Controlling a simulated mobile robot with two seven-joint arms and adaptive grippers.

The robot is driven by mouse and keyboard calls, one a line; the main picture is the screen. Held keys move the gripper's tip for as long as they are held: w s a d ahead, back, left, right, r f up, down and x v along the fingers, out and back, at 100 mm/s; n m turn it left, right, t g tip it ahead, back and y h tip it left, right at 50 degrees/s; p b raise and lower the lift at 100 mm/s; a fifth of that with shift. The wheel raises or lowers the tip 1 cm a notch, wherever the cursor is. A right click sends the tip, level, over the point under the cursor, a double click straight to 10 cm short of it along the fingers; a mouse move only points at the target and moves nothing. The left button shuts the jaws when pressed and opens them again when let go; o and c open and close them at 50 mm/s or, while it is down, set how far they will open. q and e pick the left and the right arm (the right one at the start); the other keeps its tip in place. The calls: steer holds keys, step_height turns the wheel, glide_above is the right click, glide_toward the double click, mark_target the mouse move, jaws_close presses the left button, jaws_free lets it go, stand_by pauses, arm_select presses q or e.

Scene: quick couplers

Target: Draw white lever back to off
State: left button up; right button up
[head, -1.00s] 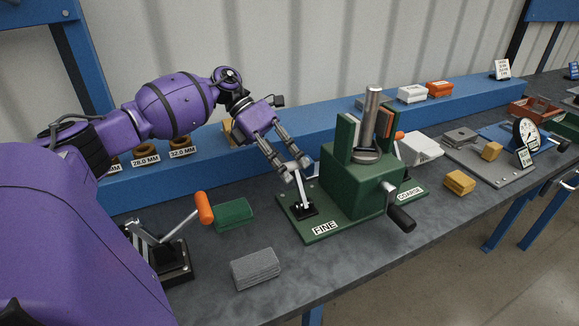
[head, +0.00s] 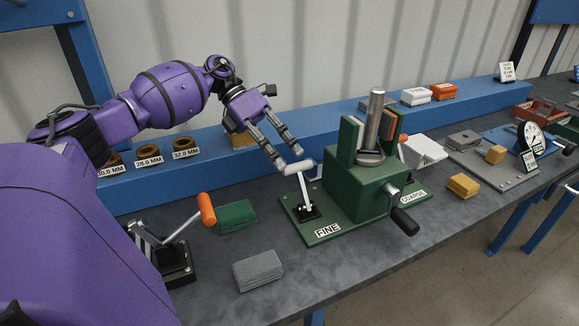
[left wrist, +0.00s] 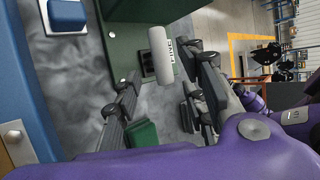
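The white lever (head: 298,168) has a white cylindrical handle on a metal arm. It rises from a small black base on the green plate beside the FINE label (head: 328,230), leaning slightly left. My left gripper (head: 287,159) is open, with its fingertips just above and behind the handle, apparently apart from it. In the left wrist view the white handle (left wrist: 161,55) shows beyond the gap between the two spread fingers (left wrist: 168,78), nearer the right finger. Nothing is between the fingertips. My right gripper is not in view.
The green block with crank (head: 402,220) stands right of the lever. An orange-handled lever (head: 207,208), a green pad (head: 236,216) and a grey block (head: 257,270) lie to the left. A blue raised shelf (head: 135,190) runs behind.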

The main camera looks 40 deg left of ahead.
arm_select(q)
steer(key=v, duration=0.7)
steer(key=shift+a+r, duration=0.3)
steer(key=shift+r, duration=0.05)
